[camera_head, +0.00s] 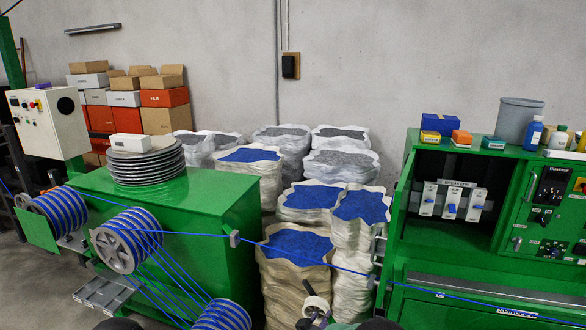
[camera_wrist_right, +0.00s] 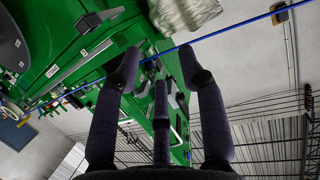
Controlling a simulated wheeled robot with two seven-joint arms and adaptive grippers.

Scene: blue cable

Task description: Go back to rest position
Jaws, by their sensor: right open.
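My right gripper (camera_wrist_right: 160,66) fills the middle of the right wrist view, its dark padded fingers spread apart with nothing held between them. The blue cable (camera_wrist_right: 235,28) runs diagonally across that view past the fingertips; I cannot tell whether it touches them. In the head view the cable (camera_head: 455,296) crosses from the green reel machine to the green control machine on the right. Dark rounded parts at the bottom edge of the head view are cut off, and no gripper fingers show clearly there. My left gripper does not show.
Reels of blue cable (camera_head: 127,240) stand at the left beside a green cabinet (camera_head: 225,225) topped with stacked discs (camera_head: 146,162). Wrapped stacks (camera_head: 297,250) fill the middle. The control machine (camera_head: 410,195) carries bottles and small boxes. Cardboard boxes (camera_head: 163,120) are piled at the back left.

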